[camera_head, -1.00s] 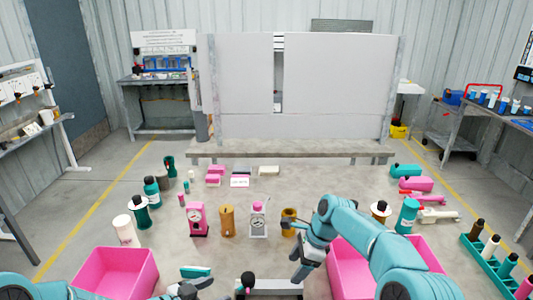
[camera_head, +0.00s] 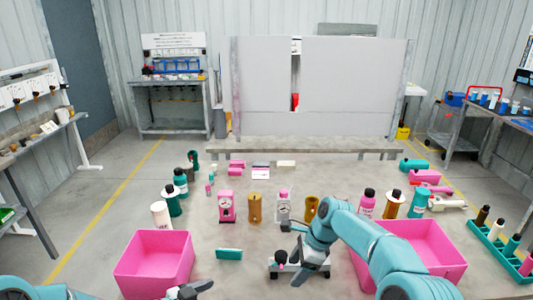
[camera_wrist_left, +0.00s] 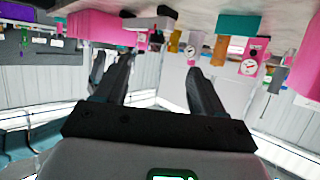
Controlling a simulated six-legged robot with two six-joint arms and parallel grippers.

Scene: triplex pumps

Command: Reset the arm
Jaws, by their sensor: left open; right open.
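My right gripper (camera_head: 292,240) is at the end of the teal arm, over the table near a small grey stand (camera_head: 300,270); it looks empty. My left gripper (camera_head: 195,288) is low at the front edge of the head view, right of the left pink bin (camera_head: 153,265). In the left wrist view, its two dark fingers (camera_wrist_left: 160,65) are spread with nothing between them. That view is upside down. A teal block (camera_head: 229,254) lies on the table just beyond my left gripper.
A pink pump (camera_head: 226,206), a brown one (camera_head: 255,208) and a grey one (camera_head: 284,206) stand mid-table. Bottles stand left and right. A second pink bin (camera_head: 435,250) is partly behind my right arm. A teal bottle rack (camera_head: 490,244) is at far right.

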